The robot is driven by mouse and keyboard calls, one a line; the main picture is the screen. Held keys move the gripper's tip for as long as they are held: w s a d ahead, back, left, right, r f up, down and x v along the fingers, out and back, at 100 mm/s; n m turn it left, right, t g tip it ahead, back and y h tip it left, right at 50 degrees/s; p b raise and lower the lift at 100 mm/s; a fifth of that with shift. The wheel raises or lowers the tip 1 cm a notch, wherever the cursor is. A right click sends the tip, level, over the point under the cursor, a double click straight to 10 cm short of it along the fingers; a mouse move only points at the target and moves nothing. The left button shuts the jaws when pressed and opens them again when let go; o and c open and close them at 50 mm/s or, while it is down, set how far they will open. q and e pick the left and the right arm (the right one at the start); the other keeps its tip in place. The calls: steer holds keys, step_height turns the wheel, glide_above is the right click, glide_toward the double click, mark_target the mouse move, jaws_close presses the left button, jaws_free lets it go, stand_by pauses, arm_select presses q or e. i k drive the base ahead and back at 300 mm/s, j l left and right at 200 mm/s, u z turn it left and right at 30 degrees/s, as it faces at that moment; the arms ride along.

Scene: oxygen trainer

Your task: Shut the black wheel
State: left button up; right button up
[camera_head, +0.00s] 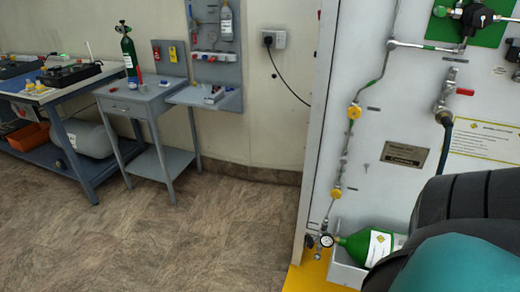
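A black, rounded, knob-like part (478,16) sits on pipework in front of a green plate (440,29) at the top right of the white panel. It may be the black wheel; its setting cannot be told from here. Neither of my grippers shows. A bulky dark arm part (465,205) with a teal piece, probably my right arm, fills the lower right corner and covers part of the panel.
The white panel (385,110) carries a pipe with yellow fittings (354,111) and a red-handled valve (464,91). A green cylinder (357,246) lies in a tray at its foot. A grey stand (140,95) and a workbench are at left. The floor between is clear.

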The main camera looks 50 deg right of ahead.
mark_target(308, 239)
steer(key=i+j, duration=0.1)
steer(key=i, duration=1.2)
steer(key=i+z, duration=0.6)
steer(key=z, duration=0.15)
steer(key=i+j+z, duration=0.1)
steer(key=i+z, duration=0.15)
steer(key=z, duration=0.15)
steer(key=i+z, duration=0.15)
steer(key=z, duration=0.3)
steer(key=i+j+z, duration=0.1)
steer(key=z, duration=0.35)
steer(key=i+j+z, duration=0.15)
steer(key=z, duration=0.25)
steer(key=i+j+z, duration=0.1)
steer(key=z, duration=0.3)
steer(key=i+j+z, duration=0.2)
steer(key=z, duration=0.2)
steer(key=i+j+z, duration=0.2)
steer(key=z, duration=0.2)
steer(key=i+j+z, duration=0.35)
steer(key=z, duration=0.15)
steer(key=j, duration=0.1)
